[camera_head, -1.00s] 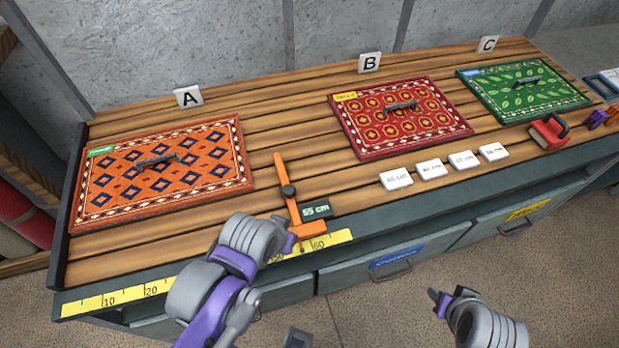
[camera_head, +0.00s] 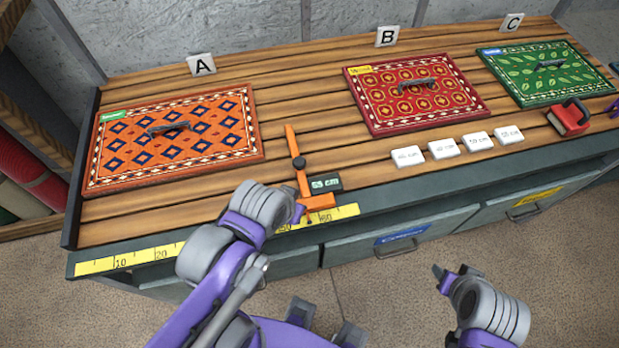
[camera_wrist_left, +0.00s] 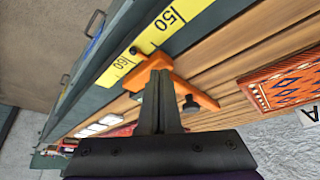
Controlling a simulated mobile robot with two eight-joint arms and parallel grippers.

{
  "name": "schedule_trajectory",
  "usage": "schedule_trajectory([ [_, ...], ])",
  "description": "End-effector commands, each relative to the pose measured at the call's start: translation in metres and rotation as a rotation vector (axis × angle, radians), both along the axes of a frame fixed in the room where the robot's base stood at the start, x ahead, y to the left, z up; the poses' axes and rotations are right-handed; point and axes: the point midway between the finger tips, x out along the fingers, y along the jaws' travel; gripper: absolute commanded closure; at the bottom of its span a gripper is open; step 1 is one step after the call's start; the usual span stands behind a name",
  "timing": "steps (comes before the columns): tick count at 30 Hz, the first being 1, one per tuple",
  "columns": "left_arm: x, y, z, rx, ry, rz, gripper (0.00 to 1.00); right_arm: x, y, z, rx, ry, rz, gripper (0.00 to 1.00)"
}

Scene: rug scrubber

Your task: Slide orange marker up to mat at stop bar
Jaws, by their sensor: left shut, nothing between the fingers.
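The orange marker (camera_head: 318,202), with a long upright arm, a dark knob and a small display, sits at the front edge over the yellow ruler, between 50 and 60. The orange patterned mat A (camera_head: 175,140) lies to its left, with bare wood between them. A dark stop bar (camera_head: 78,190) runs along the table's left edge, at mat A's left side. My left gripper (camera_head: 298,212) is shut and empty at the marker's left side. Its shut fingers (camera_wrist_left: 160,85) overlap the marker (camera_wrist_left: 150,68) in the wrist view; contact is unclear. My right gripper (camera_head: 440,278) hangs off the front, clear of the table.
Red mat B (camera_head: 415,92) and green mat C (camera_head: 535,72) lie further right. Several white tiles (camera_head: 443,148) sit in front of mat B, and a red block with a dark handle (camera_head: 569,117) is right of them. Drawers with handles (camera_head: 397,250) line the front.

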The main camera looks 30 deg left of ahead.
Motion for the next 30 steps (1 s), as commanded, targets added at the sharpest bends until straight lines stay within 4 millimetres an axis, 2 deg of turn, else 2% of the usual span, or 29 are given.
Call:
schedule_trajectory([
  [7, 0.000, 0.000, 0.000, 0.000, 0.000, 0.000, 0.98, 0.000, 0.000, 0.000, 0.000, 0.000, 0.000, 0.50],
  [11, 0.005, 0.002, 0.006, 0.004, 0.017, -0.001, 0.75, 0.001, 0.000, 0.003, 0.000, -0.002, 0.000, 0.50],
  [14, 0.019, 0.007, 0.025, 0.014, 0.070, -0.006, 0.57, 0.004, 0.000, 0.013, 0.000, -0.008, 0.000, 0.50],
  [18, 0.051, 0.020, 0.062, 0.030, 0.197, -0.023, 0.32, 0.013, 0.000, 0.035, 0.000, -0.024, 0.000, 0.50],
  [19, 0.058, 0.023, 0.069, 0.031, 0.226, -0.029, 0.29, 0.015, 0.000, 0.039, 0.000, -0.028, 0.000, 0.50],
  [24, 0.094, 0.040, 0.102, 0.029, 0.370, -0.056, 0.29, 0.025, 0.000, 0.061, 0.000, -0.047, 0.000, 0.50],
  [30, 0.114, 0.051, 0.116, 0.020, 0.459, -0.076, 0.29, 0.030, 0.000, 0.071, 0.000, -0.058, 0.000, 0.50],
])
